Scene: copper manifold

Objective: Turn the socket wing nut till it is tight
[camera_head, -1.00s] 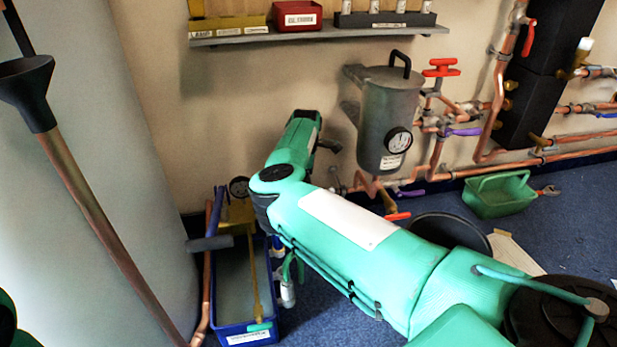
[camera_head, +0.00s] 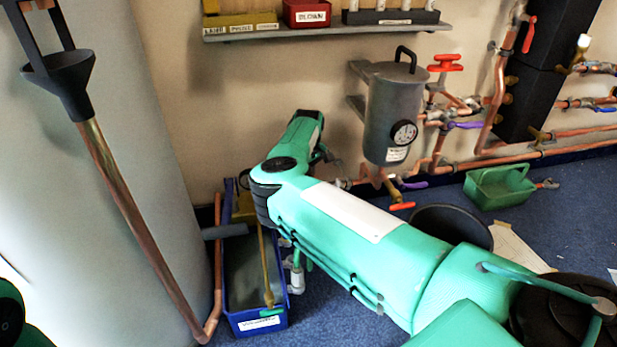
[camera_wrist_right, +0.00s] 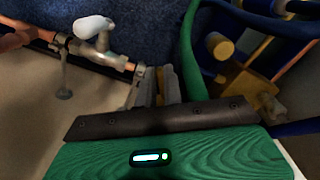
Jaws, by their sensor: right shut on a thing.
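In the right wrist view my right gripper (camera_wrist_right: 168,87) has its grey fingers shut, close beside the end of a copper pipe (camera_wrist_right: 120,62). The socket wing nut cannot be made out on its own; the fingers and hand hide what lies between them. My left gripper is not in view.
A pale-handled valve (camera_wrist_right: 95,27) sits on the pipe near my fingers. A blue bin (camera_head: 258,324) stands left of my arm. A black funnel (camera_head: 62,80) tops a copper pipe at left. A green tray (camera_head: 498,188) lies on the floor at right.

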